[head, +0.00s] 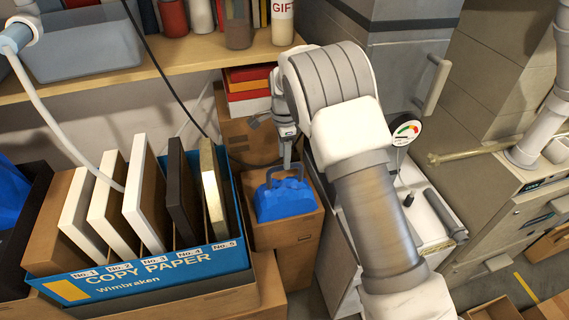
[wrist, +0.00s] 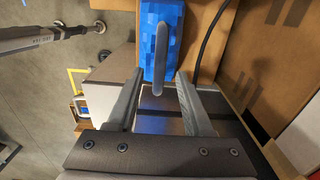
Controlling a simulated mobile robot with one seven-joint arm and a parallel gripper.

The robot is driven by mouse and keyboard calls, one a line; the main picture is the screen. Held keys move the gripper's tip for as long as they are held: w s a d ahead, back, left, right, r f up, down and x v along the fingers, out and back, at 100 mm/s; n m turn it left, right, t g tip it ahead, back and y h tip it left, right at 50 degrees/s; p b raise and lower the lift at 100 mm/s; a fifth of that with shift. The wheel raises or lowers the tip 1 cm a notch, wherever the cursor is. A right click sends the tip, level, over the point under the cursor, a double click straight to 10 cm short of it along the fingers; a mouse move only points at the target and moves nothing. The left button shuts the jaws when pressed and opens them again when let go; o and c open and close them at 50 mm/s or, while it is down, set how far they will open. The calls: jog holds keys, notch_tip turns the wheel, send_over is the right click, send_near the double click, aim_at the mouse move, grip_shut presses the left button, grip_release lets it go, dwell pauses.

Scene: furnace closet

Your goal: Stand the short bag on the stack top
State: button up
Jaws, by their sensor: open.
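The short bag (head: 285,200) is blue with a dark grey handle and stands upright on a cardboard box stack (head: 290,237). In the wrist view the bag (wrist: 152,45) is at top centre, its grey handle (wrist: 160,60) pointing toward my gripper (wrist: 159,76). The two fingers are apart, one on each side of the handle's near end; I see no contact. In the head view my gripper (head: 287,160) hangs just above and behind the bag at the handle. The far finger is partly hidden there.
A blue copy-paper box (head: 150,275) with several upright slabs stands close left. Behind are a cardboard box (head: 240,135) with red boxes (head: 248,85) and a wooden shelf (head: 180,62). A white cabinet with a gauge (head: 405,130) stands right. A dark cable (wrist: 210,40) runs beside the bag.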

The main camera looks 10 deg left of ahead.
notch_tip(320, 180, up, 8)
jog(key=shift+f, duration=0.15)
dwell(0.6)
